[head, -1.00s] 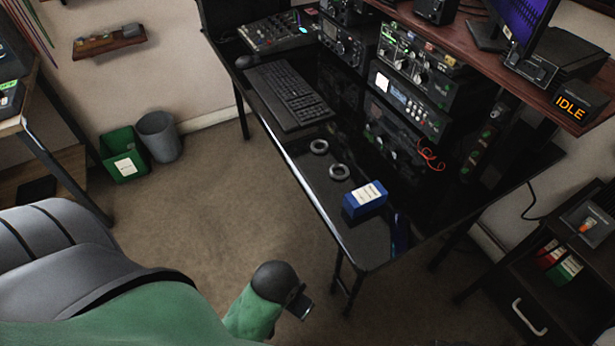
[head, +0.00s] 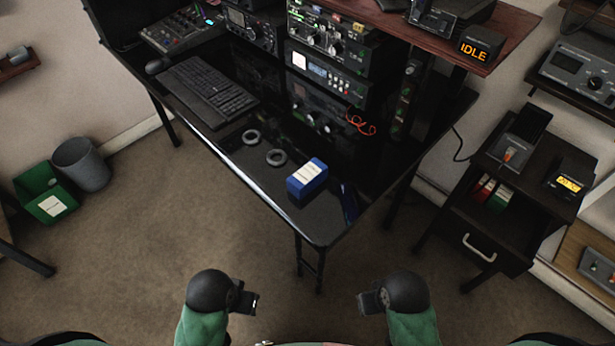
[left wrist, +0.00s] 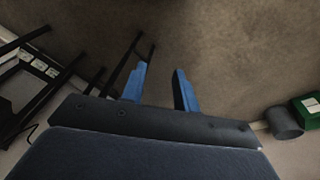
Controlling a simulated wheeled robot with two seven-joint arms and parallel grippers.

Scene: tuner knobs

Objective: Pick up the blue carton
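The blue carton (head: 307,178) with a white label lies on the glossy black desk (head: 325,222), close to its near corner. My left gripper (head: 256,303) is in front of the desk over the floor, apart from the carton. In the left wrist view its two blue fingers (left wrist: 160,88) are spread with nothing between them. My right gripper (head: 361,302) is also in front of the desk, apart from the carton; its fingers are too small and dark to read.
Stacked radios (head: 327,75) and an orange cable (head: 360,123) are behind. A shelf cart (head: 508,195) stands at right, a green bin (head: 45,192) at left. The floor between is clear.

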